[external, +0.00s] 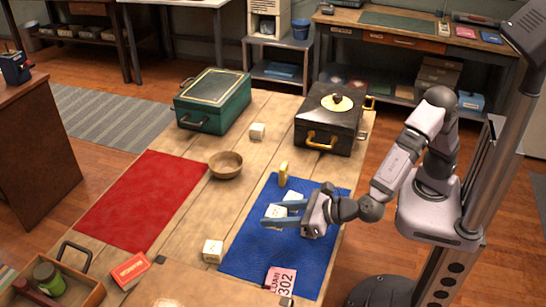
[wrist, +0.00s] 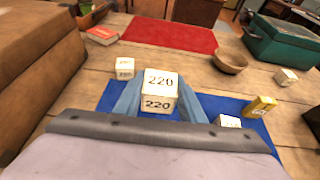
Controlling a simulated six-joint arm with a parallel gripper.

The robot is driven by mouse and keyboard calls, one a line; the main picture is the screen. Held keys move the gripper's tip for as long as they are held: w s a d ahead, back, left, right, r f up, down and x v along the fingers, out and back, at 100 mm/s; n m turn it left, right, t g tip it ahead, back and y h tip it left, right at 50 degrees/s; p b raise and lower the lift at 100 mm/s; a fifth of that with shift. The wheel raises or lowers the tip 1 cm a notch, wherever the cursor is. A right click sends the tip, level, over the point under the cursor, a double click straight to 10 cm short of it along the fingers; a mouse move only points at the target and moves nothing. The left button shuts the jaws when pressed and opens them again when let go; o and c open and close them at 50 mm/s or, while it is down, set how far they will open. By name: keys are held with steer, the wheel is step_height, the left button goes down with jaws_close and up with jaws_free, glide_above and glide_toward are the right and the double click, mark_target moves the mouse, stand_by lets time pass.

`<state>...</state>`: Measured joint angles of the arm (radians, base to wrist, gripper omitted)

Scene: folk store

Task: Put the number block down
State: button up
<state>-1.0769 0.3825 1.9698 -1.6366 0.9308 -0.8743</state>
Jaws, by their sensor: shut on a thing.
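My gripper (external: 273,215) is shut on a white number block (wrist: 160,92) marked 220, over the blue mat (external: 248,250). The blue fingers (wrist: 160,100) sit on either side of the block, which also shows between them in the external view (external: 277,211). I cannot tell whether its underside touches the mat. Another white block (external: 294,198) is on the mat just beyond the gripper, partly hidden; it also shows in the wrist view (wrist: 228,121). A third white block (external: 213,251) stands on bare wood left of the mat, also in the wrist view (wrist: 125,68).
A yellow block (external: 283,174) stands at the mat's far end. Further off are a white block (external: 257,131), a wooden bowl (external: 225,165), a green case (external: 212,101) and a black box (external: 328,120). A red mat (external: 145,200) lies empty at left. A pink tag (external: 281,281) lies at the front.

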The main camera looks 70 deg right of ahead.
mark_target(276, 245)
steer(key=shift+w+d+r, duration=0.1)
steer(key=shift+d+r, duration=0.15)
steer(key=shift+f+b, duration=0.3)
steer(key=shift+f, duration=4.75)
steer(key=shift+f, duration=0.1)
steer(key=o, duration=1)
steer(key=shift+o, duration=0.2)
